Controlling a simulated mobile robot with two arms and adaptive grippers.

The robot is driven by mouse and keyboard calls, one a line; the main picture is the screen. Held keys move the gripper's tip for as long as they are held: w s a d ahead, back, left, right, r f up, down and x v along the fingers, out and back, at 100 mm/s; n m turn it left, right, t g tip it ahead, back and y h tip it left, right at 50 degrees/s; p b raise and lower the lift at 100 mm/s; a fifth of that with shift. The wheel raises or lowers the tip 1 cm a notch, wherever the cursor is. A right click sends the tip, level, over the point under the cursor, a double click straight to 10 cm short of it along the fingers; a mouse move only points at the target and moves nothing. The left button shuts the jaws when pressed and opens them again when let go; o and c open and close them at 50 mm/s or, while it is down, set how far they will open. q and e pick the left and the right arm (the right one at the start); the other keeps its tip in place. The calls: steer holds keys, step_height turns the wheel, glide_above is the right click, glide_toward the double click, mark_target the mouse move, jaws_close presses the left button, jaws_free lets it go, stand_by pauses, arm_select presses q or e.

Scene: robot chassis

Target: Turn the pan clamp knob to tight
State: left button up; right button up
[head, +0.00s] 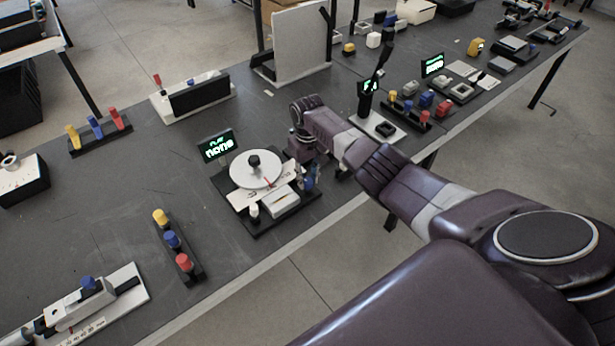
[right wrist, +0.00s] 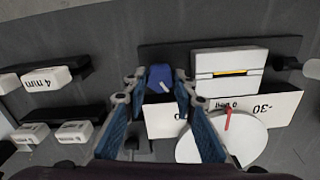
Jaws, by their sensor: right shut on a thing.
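The pan device has a white round dial (head: 255,168) with a black centre knob and a red pointer. Its dark display (head: 216,147) shows green text that seems to read "none". A blue knob (right wrist: 160,77) with a white mark, which looks like the clamp knob, sits at the device's edge beside the white scale plate (right wrist: 166,120). My right gripper (right wrist: 160,90) has its two blue-padded fingers on either side of this knob and is shut on it. In the head view the right gripper (head: 312,180) is at the device's right side, partly hidden by my arm. My left gripper does not show.
A rack with yellow, blue and red knobs (head: 173,241) stands left of the device. The table's front edge (head: 335,212) is close. The table left of the device has bare room.

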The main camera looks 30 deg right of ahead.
mark_target(308, 180)
steer(key=shift+w+r, duration=0.1)
steer(key=shift+w, duration=0.05)
steer(key=o, duration=0.9)
steer(key=shift+o, duration=1.3)
step_height(308, 180, up, 12)
